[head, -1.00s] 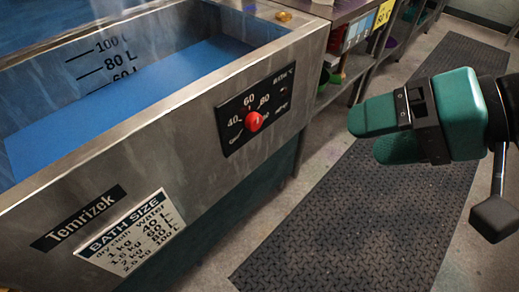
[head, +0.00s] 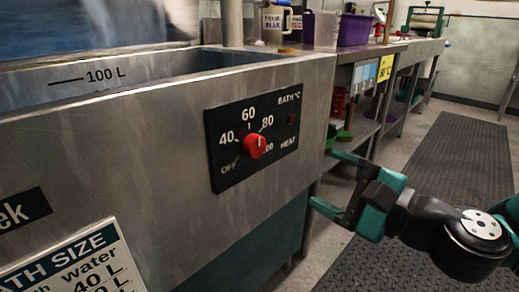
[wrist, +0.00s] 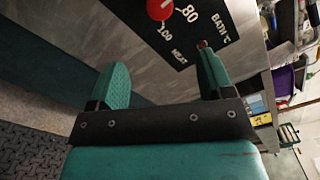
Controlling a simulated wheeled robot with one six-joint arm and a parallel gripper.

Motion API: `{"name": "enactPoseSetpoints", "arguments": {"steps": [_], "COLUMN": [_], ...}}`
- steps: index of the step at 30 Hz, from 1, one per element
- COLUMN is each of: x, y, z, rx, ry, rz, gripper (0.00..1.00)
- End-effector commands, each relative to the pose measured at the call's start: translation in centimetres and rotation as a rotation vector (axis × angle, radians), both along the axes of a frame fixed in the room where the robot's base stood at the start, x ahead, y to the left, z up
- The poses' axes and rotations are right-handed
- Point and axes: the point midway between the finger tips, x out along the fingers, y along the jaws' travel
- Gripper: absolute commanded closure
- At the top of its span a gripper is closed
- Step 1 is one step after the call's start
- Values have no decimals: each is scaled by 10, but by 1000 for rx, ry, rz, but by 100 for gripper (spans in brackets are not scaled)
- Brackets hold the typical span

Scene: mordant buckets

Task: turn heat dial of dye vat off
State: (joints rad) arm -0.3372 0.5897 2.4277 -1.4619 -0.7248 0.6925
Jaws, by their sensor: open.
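The red heat dial (head: 255,146) sits on a black panel (head: 232,181) on the front of the steel dye vat (head: 150,125). OFF is printed at the dial's lower left, with 40, 60, 80 and 100 around it. A pale mark shows on the dial, but its exact setting is hard to read. My gripper (head: 332,182) is open and empty, to the right of the panel and a little below the dial. In the wrist view, the dial (wrist: 160,9) is at the top edge, partly cut off, beyond the open fingers (wrist: 163,78) and apart from them.
A dark indicator lamp (head: 292,120) is on the panel. A bath size sign (head: 70,262) is on the vat's front. A steel bench with a purple bin (head: 354,30) and jugs (head: 277,22) stands behind. A dark floor mat (head: 455,165) lies at right.

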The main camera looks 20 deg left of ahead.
Motion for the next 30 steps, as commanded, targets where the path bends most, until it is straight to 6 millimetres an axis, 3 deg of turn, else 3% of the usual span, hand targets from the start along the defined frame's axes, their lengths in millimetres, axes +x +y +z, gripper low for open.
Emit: {"name": "enactPoseSetpoints", "arguments": {"steps": [6, 14, 24, 30], "x": [12, 24, 50, 57], "y": [35, 64, 127, 142], "z": [9, 8, 2, 1], "rx": [-3, -3, -2, -3], "ry": [0, 0, -7, -4], "rz": [5, 4, 4, 3], "gripper": [26, 26, 26, 26]}}
